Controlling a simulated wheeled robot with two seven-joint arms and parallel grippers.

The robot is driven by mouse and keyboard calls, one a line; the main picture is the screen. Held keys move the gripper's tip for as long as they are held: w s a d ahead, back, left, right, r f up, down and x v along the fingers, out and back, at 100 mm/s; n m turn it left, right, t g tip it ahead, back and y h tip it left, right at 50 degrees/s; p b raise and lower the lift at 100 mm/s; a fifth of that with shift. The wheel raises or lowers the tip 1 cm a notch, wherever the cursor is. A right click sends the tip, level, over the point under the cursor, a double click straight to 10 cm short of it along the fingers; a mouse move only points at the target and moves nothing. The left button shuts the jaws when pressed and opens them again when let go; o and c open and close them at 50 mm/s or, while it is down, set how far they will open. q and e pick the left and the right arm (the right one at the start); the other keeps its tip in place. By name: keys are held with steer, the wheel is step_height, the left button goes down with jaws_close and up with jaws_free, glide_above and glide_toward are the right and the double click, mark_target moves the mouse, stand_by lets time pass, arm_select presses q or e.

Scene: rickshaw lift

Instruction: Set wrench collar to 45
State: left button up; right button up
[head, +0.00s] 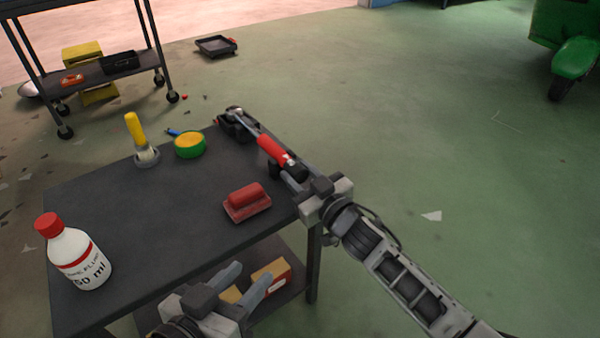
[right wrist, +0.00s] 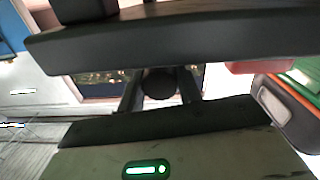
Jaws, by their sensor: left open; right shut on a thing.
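A wrench with a red grip (head: 274,150) and a grey shaft lies along the right edge of the dark table, its far end at a black holder (head: 236,124). My right gripper (head: 286,175) is shut on the wrench near its close end. The collar's scale is too small to read. In the right wrist view, dark bars cross the picture, and a small green-lit display (right wrist: 147,169) shows at the bottom; I cannot tell which part it belongs to. My left gripper (head: 246,284) is open and empty at the table's front edge.
On the table (head: 150,225) are a red-capped bottle (head: 80,258), a red block-like tool (head: 247,203), a yellow-handled brush (head: 140,140) and a green-yellow tin (head: 190,145). A lower shelf holds boxes (head: 270,276). A wheeled cart (head: 110,75) stands behind.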

steer(key=shift+r+n, duration=0.1)
steer(key=shift+n, duration=0.8)
steer(key=n, duration=0.2)
steer(key=shift+n+p, duration=0.3)
steer(key=n, duration=0.2)
steer(key=shift+n, duration=0.3)
arm_select(q)
steer(key=shift+a+f, duration=0.15)
steer(key=shift+f, duration=0.35)
arm_select(e)
steer(key=shift+n, duration=1.4)
steer(key=o, duration=1)
arm_select(q)
steer(key=shift+s+f+g, duration=0.1)
steer(key=shift+s+g, duration=0.05)
steer(key=shift+g, duration=0.15)
